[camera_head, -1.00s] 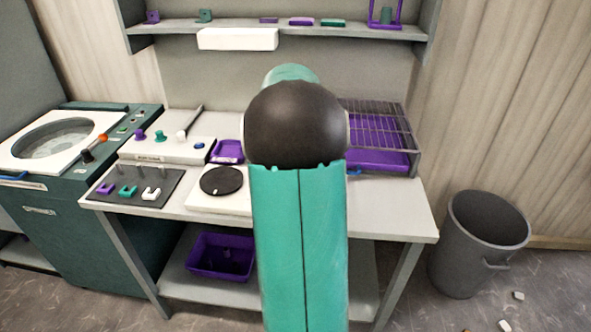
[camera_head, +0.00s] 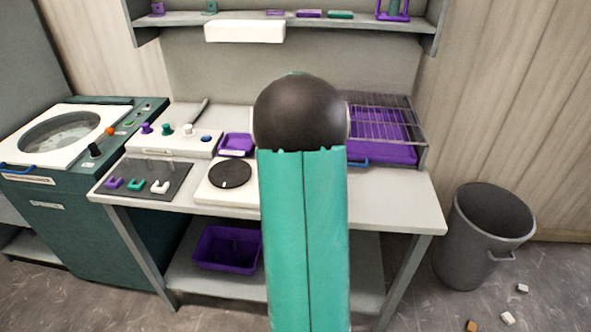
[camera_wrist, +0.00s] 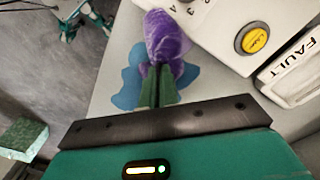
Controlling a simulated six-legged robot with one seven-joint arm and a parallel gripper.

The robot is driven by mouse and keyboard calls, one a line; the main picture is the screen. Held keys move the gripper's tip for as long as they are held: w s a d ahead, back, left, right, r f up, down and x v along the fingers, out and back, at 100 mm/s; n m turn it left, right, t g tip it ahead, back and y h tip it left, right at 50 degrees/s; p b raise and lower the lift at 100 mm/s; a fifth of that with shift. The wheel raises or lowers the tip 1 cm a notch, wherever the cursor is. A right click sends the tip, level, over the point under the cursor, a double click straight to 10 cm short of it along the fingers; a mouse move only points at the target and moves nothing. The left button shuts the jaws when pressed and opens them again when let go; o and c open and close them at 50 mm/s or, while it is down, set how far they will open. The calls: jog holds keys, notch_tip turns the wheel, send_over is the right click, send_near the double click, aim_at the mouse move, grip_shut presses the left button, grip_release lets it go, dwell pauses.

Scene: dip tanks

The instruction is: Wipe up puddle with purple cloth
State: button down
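In the wrist view my gripper (camera_wrist: 160,74) has its two dark green fingers close together on the bunched purple cloth (camera_wrist: 168,35), which sticks out beyond the fingertips. A blue puddle (camera_wrist: 127,88) lies on the light grey worktop, showing on both sides of the fingers and beside the cloth. The cloth overlaps part of the puddle in the picture; I cannot tell if it touches the surface. In the head view my own arm hides the gripper, cloth and puddle.
A white unit with a yellow button (camera_wrist: 256,40) and a FAULT label (camera_wrist: 288,70) stands close right of the cloth. In the head view the bench (camera_head: 400,203) holds a hotplate (camera_head: 230,174) and purple rack tray (camera_head: 385,150). A grey bin (camera_head: 487,240) stands right.

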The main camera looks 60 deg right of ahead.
jog(key=shift+w+f, duration=0.1)
jog(key=shift+f, duration=1.2)
jog(key=c, duration=0.6)
grip_release()
jog(key=shift+a+f, duration=0.1)
jog(key=shift+f, duration=1.1)
grip_shut()
jog(key=shift+r, duration=0.2)
